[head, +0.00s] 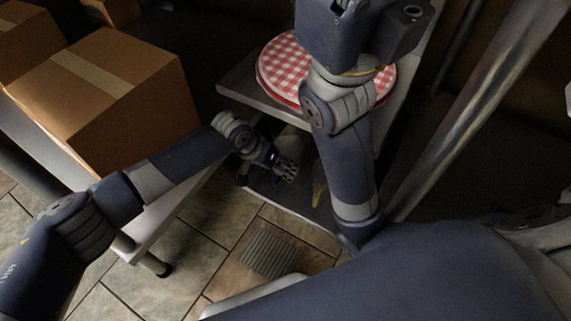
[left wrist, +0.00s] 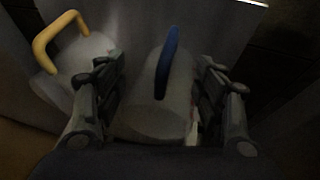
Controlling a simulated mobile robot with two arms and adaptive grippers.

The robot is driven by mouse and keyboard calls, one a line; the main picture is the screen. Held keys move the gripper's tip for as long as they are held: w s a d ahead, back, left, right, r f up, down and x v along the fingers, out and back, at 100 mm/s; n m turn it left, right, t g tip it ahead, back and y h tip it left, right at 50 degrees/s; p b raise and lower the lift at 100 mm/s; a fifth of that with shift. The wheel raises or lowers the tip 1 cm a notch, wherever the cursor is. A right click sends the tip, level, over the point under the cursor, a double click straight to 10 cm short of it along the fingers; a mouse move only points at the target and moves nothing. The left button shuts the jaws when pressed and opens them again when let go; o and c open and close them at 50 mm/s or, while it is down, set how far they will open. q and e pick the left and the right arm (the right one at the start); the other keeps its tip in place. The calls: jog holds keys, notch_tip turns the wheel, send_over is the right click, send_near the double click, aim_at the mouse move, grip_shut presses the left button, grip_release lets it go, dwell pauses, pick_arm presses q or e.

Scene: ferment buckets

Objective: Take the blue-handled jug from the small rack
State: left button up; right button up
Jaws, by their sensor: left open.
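The blue-handled jug (left wrist: 154,108) is pale and stands between the two open fingers of my left gripper (left wrist: 160,105) in the left wrist view. Its blue handle (left wrist: 168,62) points up and away from the palm. I cannot tell whether the fingers touch it. In the head view my left gripper (head: 287,170) reaches into the lower level of the small rack (head: 240,92), under its top shelf. The jug is not clear in the head view. My right arm crosses in front of the rack, and its fingers cannot be made out.
A jug with a yellow handle (left wrist: 58,38) stands just left of the blue-handled one. A red-checked round lid (head: 283,66) lies on the rack's top shelf. A cardboard box (head: 105,95) sits on a table at left. A floor grate (head: 270,253) lies in front.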

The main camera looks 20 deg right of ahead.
pick_arm(q)
grip_shut()
jog(key=shift+r, duration=0.15)
dwell(0.4)
